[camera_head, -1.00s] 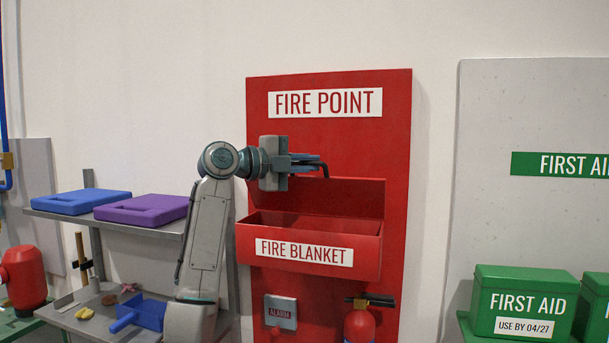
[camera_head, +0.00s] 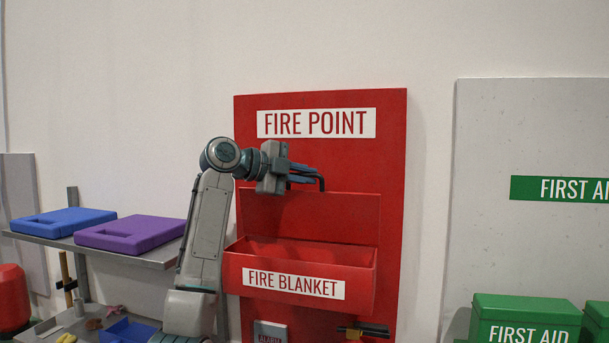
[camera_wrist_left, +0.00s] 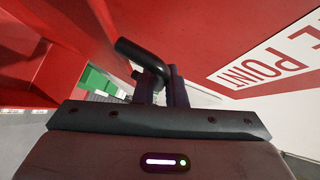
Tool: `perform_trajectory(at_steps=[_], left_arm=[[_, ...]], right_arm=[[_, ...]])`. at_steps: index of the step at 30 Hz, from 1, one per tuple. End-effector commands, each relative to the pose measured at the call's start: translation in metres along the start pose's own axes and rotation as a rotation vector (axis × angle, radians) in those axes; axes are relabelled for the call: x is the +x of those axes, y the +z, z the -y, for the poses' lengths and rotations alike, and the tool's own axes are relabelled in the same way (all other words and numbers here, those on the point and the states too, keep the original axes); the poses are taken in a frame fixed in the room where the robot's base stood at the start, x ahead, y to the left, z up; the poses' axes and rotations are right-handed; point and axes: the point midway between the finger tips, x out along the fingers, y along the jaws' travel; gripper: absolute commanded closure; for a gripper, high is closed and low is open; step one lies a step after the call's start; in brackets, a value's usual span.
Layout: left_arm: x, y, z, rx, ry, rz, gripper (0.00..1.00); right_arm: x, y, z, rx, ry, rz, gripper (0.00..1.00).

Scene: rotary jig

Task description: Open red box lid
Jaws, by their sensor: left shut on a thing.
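The red box (camera_head: 362,290) labelled FIRE BLANKET is mounted on a red FIRE POINT board (camera_head: 385,150). Its red lid (camera_head: 320,215) stands up at the back, near the board, and the box's top is open. My left gripper (camera_head: 305,180) is at the lid's upper edge, shut on the black lid handle (camera_head: 322,184). In the left wrist view the handle (camera_wrist_left: 145,56) shows as a bent black rod between the fingers (camera_wrist_left: 163,88). My right gripper is not in view.
A shelf (camera_head: 165,262) at left carries a blue case (camera_head: 60,222) and a purple case (camera_head: 130,234). An alarm box (camera_head: 270,332) and black fittings (camera_head: 362,331) are below the red box. Green FIRST AID boxes (camera_head: 525,318) stand at right.

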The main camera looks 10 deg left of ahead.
Motion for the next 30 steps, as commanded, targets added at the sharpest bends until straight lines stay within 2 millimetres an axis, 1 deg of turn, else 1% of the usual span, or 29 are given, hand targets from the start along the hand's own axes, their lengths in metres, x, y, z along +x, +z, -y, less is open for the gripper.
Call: perform_trajectory(at_steps=[6,7,8,9,10,17,20,23,26,30], left_arm=[[0.0,0.0,-0.001,-0.001,0.001,0.0,1.0],[0.0,0.0,-0.001,-0.001,0.001,0.0,0.83],[0.0,0.0,-0.001,-0.001,0.001,0.0,0.78],[0.0,0.0,-0.001,0.0,0.001,0.0,0.7],[0.0,0.0,-0.001,0.0,0.001,0.0,0.68],[0.0,0.0,-0.001,0.0,0.001,0.0,0.68],[-0.003,0.001,-0.002,0.001,-0.001,0.0,0.68],[-0.015,0.002,-0.004,0.003,-0.002,0.002,0.68],[-0.033,0.002,-0.005,0.003,-0.003,0.003,0.68],[-0.063,0.002,-0.005,0.003,-0.002,0.004,0.68]], right_arm=[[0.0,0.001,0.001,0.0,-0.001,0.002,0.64],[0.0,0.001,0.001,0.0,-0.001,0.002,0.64],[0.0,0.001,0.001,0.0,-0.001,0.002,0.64],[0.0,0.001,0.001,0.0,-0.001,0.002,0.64],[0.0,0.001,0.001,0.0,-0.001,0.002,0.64],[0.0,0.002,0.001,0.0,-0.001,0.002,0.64],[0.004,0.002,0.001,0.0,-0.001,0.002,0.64],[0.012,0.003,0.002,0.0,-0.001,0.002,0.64],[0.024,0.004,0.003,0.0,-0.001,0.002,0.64],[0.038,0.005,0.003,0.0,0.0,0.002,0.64]])
